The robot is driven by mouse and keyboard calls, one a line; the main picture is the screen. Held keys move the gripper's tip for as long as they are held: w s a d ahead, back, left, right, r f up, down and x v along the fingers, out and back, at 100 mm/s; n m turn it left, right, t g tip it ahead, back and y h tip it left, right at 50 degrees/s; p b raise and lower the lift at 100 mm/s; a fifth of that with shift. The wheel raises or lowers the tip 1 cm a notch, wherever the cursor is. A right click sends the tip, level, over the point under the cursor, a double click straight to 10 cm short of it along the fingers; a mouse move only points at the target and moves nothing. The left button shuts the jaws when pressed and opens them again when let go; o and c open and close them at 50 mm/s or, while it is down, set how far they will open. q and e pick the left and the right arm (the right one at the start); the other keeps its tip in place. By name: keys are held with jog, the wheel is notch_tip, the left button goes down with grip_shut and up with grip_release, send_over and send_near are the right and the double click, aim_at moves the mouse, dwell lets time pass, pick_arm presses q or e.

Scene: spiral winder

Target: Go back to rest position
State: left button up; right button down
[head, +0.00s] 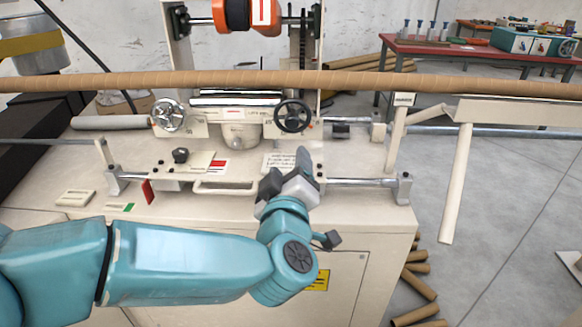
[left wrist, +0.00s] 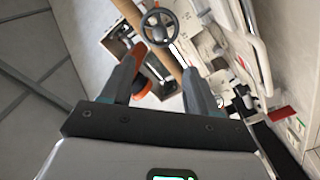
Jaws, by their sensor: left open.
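My left gripper (head: 287,172) is in front of the cream spiral winder (head: 349,215) and its fingers point toward the machine. In the left wrist view, its two fingers (left wrist: 162,75) stand apart with nothing held between them. My teal left arm comes in from the left across the front of the winder. My right gripper shows in neither view.
A long brown cardboard tube (head: 350,82) runs across the winder. A dark handwheel (head: 293,116) and a silver handwheel (head: 169,116) sit behind my gripper. Cut tubes (head: 416,284) lie on the floor at right. A red table (head: 470,50) stands behind.

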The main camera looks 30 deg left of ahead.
pick_arm(q)
jog(key=w+d+f+m+g+h, duration=0.1)
jog(key=w+d+f+m+h, duration=0.15)
jog(key=f, duration=0.45)
jog(key=w+d+f+m+h, duration=0.1)
jog(key=f+m+h, duration=0.15)
jog(key=f, duration=0.45)
jog(key=s+d+f+m+g+h, duration=0.2)
jog(key=f+g, duration=0.1)
jog(key=f, duration=0.7)
jog(key=s+d+f+m+g+h, duration=0.1)
jog(key=s+d+f+m+g, duration=0.15)
jog(key=f, duration=0.75)
jog(key=s+d+f+m+g+h, duration=0.25)
jog(key=s+f+g, duration=0.55)
jog(key=s+f, duration=0.8)
jog(key=s+d+r+g+h+p, duration=0.1)
jog(key=s+r+p, duration=0.3)
jog(key=r+p, duration=1)
jog(key=shift+d+r+p, duration=0.2)
jog(key=shift+r+p, duration=0.15)
jog(key=shift+p, duration=0.1)
jog(key=shift+w, duration=0.1)
